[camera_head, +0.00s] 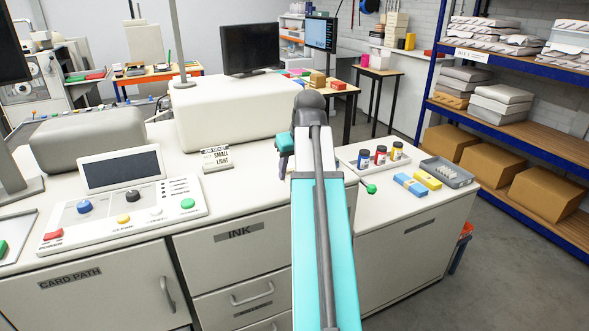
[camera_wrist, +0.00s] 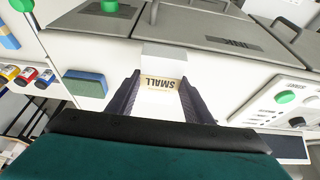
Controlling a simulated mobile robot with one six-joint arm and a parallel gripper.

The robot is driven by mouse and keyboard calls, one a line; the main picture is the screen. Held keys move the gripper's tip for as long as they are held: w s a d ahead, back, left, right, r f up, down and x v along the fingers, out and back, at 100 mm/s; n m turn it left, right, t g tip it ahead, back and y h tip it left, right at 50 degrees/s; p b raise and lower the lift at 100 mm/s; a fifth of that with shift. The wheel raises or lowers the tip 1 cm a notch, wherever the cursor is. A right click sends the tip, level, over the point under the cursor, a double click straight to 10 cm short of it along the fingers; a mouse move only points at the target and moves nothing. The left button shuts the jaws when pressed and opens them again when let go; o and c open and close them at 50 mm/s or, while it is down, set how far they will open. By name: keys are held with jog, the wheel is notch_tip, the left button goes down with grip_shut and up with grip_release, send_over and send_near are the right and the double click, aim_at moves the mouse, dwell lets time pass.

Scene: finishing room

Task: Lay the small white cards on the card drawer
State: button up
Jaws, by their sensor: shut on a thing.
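My gripper (camera_wrist: 158,96) is shut on a white block, which looks like the small white cards (camera_wrist: 158,104), with a cream band printed SMALL, upside down in the wrist view. The dark fingers lie on its left and right sides. A pale grey block (camera_wrist: 165,55) shows just beyond the cards; I cannot tell whether they touch. In the head view my arm hides the cards and most of the gripper. I cannot pick out the card drawer for certain; a front panel marked CARD PATH (camera_head: 70,282) is at the lower left.
A job ticket sign reading SMALL LIGHT (camera_head: 216,158) stands on the counter. A control panel (camera_head: 130,207) is at the left. Ink bottles (camera_head: 381,156), a blue block (camera_head: 410,184), a yellow block (camera_head: 427,180) and a grey tray (camera_head: 446,172) stand at the right. A blue-and-green block (camera_wrist: 85,84) lies left of the gripper.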

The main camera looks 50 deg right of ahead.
dwell(0.6)
jog(key=shift+w+f+b, duration=0.1)
jog(key=shift+f+b, duration=1.1)
